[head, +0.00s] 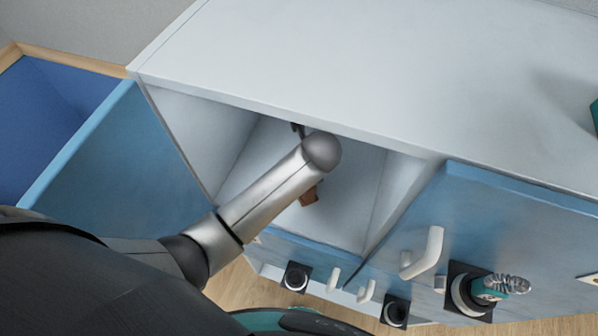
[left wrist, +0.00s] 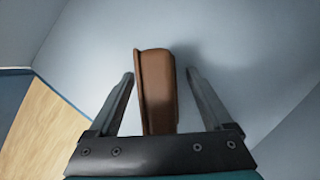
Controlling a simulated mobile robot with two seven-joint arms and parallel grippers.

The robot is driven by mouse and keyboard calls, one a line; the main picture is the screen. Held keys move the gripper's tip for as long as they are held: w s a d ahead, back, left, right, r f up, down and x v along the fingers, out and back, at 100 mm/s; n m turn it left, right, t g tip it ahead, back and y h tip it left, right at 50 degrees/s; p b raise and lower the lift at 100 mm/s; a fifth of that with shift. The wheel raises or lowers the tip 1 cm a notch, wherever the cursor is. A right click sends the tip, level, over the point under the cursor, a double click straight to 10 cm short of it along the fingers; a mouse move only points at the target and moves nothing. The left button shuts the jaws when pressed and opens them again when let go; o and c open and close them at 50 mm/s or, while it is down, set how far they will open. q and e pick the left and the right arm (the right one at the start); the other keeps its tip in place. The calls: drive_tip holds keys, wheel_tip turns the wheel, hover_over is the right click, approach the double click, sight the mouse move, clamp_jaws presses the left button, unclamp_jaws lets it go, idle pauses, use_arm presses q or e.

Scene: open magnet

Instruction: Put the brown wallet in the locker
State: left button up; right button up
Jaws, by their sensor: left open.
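The brown wallet (left wrist: 158,88) stands on edge inside the locker, between the two fingers of my left gripper (left wrist: 160,74). In the head view only a small part of the wallet (head: 310,195) shows, below my left arm. The locker (head: 345,205) is an open white compartment with its blue door (head: 115,165) swung out to the left. My left arm reaches into it, and its fingers are mostly hidden there. My right gripper is out of view.
To the right is a shut blue door (head: 500,230) with a white handle (head: 422,253) and a black lock (head: 468,290) holding keys (head: 505,284). The white cabinet top (head: 360,60) is mostly clear, with a teal object (head: 594,116) at its right edge.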

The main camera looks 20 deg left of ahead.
use_arm(q)
drive_tip(key=v, duration=0.7)
drive_tip(key=shift+r, duration=0.25)
drive_tip(key=shift+d+r, duration=0.1)
